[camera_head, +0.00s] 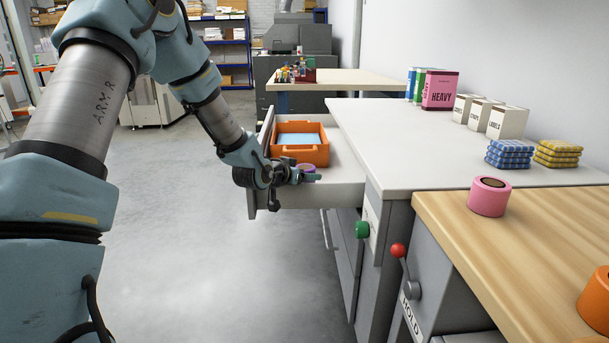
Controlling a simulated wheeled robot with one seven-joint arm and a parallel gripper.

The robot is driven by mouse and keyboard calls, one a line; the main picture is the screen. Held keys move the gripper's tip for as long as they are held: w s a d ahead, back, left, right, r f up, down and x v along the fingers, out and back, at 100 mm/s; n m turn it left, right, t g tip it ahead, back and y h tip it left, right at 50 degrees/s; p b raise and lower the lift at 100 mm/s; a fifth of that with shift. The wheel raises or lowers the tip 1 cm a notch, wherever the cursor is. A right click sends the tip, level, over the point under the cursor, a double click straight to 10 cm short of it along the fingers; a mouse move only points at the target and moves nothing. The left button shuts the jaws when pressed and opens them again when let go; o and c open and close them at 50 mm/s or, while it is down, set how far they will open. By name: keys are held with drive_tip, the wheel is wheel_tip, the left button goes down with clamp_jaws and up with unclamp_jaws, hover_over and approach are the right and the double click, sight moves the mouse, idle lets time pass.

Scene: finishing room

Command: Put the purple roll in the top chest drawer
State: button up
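The purple roll (306,168) shows as a small purple ring at my gripper's fingers, over the open top chest drawer (345,194). The fingers partly hide it. I cannot tell whether it is held or rests on the drawer floor. My gripper (308,178) reaches in over the drawer's left front part, fingers pointing right. The gap between its fingers is not clear at this size. The drawer is pulled out to the left from the grey chest (397,215). An orange bin (302,154) with a light blue inside sits in the drawer behind the gripper.
The chest top (430,150) holds blue and yellow cloth stacks (510,154), white boxes (508,122) and binders. A pink roll (489,198) and an orange object (597,302) stand on the wooden bench (530,250). A red-knobbed lever (398,251) and a green knob (362,229) project in front.

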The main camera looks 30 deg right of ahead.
drive_tip(key=shift+f, duration=0.45)
drive_tip(key=o, duration=1)
drive_tip(key=shift+a, duration=0.1)
drive_tip(key=o, duration=0.3)
drive_tip(key=shift+f, duration=0.15)
drive_tip(key=shift+o, duration=0.4)
drive_tip(key=shift+s+a+f+b, duration=0.1)
drive_tip(key=shift+b, duration=0.2)
drive_tip(key=shift+r+p, duration=0.45)
drive_tip(key=shift+p, duration=0.05)
drive_tip(key=shift+s+a+r, duration=0.1)
drive_tip(key=shift+a+r, duration=0.1)
drive_tip(key=shift+r, duration=0.05)
drive_tip(key=v, duration=1.1)
drive_tip(key=shift+r+p, duration=0.3)
drive_tip(key=shift+p, duration=0.05)
